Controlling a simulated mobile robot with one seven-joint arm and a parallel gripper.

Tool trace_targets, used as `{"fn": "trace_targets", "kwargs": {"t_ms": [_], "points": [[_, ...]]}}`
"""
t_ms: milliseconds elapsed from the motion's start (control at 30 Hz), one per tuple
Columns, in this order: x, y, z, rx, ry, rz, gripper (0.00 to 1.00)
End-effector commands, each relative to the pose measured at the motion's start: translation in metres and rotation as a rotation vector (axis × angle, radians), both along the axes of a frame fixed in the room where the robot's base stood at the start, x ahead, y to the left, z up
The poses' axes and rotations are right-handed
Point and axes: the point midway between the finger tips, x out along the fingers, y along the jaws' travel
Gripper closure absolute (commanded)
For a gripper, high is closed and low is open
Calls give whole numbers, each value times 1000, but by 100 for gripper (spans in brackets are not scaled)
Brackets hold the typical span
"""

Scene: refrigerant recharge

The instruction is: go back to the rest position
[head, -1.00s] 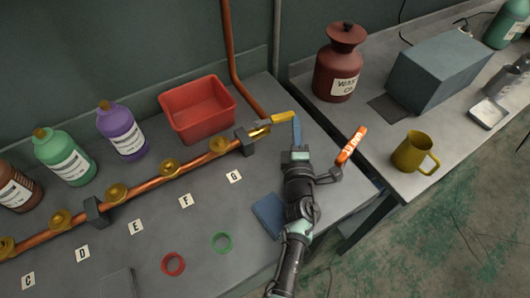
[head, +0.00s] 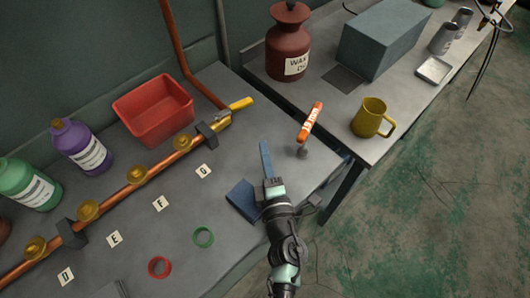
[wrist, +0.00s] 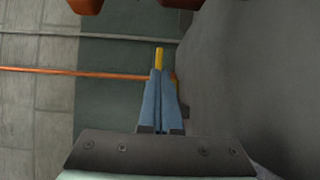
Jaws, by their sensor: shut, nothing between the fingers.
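My gripper (head: 264,145) has blue fingers pressed together with nothing between them. It hangs over the right part of the grey bench (head: 235,150), to the right of and apart from the yellow valve handle (head: 240,104) at the end of the copper pipe (head: 150,182). In the wrist view the shut fingers (wrist: 160,75) point away from the camera, and the yellow handle (wrist: 158,57) shows just past their tips.
An orange lettered handle (head: 311,122) stands right of my gripper near the bench's edge. A blue block (head: 243,200), green ring (head: 203,237) and red ring (head: 159,267) lie nearby. A red bin (head: 153,108) stands behind the pipe. A yellow mug (head: 370,118) stands on the right bench.

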Motion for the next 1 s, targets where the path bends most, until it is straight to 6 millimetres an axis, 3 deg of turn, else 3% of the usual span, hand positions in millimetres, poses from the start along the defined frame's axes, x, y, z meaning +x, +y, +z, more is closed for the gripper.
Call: {"fn": "trace_targets", "kwargs": {"t_ms": [367, 467, 533, 667, 800, 900, 1000], "points": [[-5, -2, 2, 2, -3, -2, 100], [2, -5, 16, 24, -23, -19, 100], [13, -10, 39, 62, -56, -44, 100], [40, -27, 117, 205, -162, -117, 100], [57, -48, 223, 438, -293, -177, 100], [56, -61, 300, 634, -377, -181, 100], [43, -69, 376, 844, -449, -144, 100]]}}
